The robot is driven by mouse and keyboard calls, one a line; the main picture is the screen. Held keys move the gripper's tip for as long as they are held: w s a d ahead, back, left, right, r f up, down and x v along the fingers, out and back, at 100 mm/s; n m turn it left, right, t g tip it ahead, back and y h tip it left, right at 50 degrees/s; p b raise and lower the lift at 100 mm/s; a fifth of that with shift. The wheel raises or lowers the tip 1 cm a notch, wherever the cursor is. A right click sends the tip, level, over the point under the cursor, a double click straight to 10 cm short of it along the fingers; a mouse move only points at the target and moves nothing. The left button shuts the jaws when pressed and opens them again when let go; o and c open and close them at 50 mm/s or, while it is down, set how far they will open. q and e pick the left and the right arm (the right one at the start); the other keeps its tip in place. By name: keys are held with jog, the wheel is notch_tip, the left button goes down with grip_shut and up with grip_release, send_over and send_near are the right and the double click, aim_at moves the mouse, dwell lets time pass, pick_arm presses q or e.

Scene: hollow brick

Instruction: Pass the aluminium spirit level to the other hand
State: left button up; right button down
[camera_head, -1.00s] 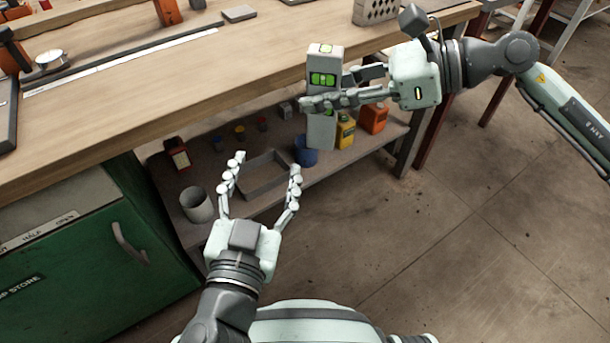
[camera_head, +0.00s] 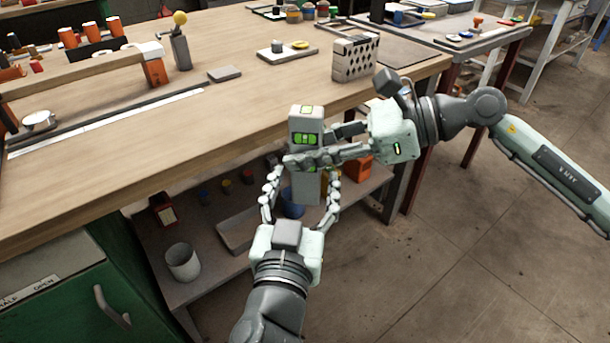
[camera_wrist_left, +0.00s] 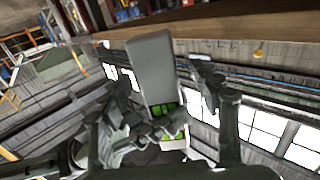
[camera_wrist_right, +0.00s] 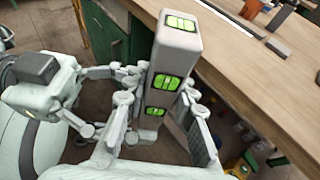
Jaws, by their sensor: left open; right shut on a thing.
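The aluminium spirit level (camera_head: 305,187) is a grey bar with green vials, held upright in front of the bench edge. My right gripper (camera_head: 312,158) is shut around its upper middle part, coming from the right. My left gripper (camera_head: 300,205) is open below, its fingers on either side of the level's lower part. In the left wrist view the level (camera_wrist_left: 152,65) stands between the left fingers. In the right wrist view the level (camera_wrist_right: 172,60) shows several green vials, and the left gripper's fingers reach close to it. Whether the left fingers touch it I cannot tell.
The wooden bench (camera_head: 230,120) lies just behind the level. A hollow brick (camera_head: 354,58) stands near its front edge. A lower shelf (camera_head: 215,285) holds a grey cup (camera_head: 183,262) and small containers. The floor at right is free.

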pick_arm(q)
jog(key=shift+x, duration=0.9)
grip_shut()
jog(key=shift+r, duration=0.1)
pick_arm(e)
jog(key=c, duration=1.2)
grip_release()
